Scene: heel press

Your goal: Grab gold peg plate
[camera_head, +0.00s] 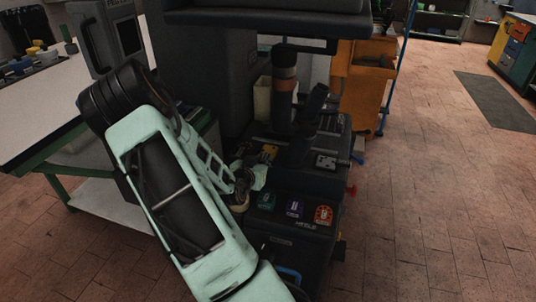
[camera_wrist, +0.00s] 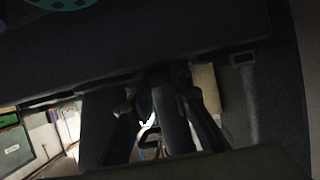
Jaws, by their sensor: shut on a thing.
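The gold peg plate (camera_head: 269,152) shows as a small yellow-gold piece on the black top of the heel press (camera_head: 300,195), left of the press's dark upright post. My gripper (camera_head: 256,170) reaches in from the lower left and is shut on it; the fingers are small in the head view and partly hidden by the wrist. In the dark wrist view my gripper (camera_wrist: 160,125) shows as dark fingers, with a small bright spot between them. The plate cannot be made out clearly there.
A silver plate (camera_head: 326,161) lies on the press top to the right of the post. Green, purple and orange panels (camera_head: 295,209) are on the press front. A white table (camera_head: 40,110) stands at left, an orange cart (camera_head: 362,85) behind. The floor at right is free.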

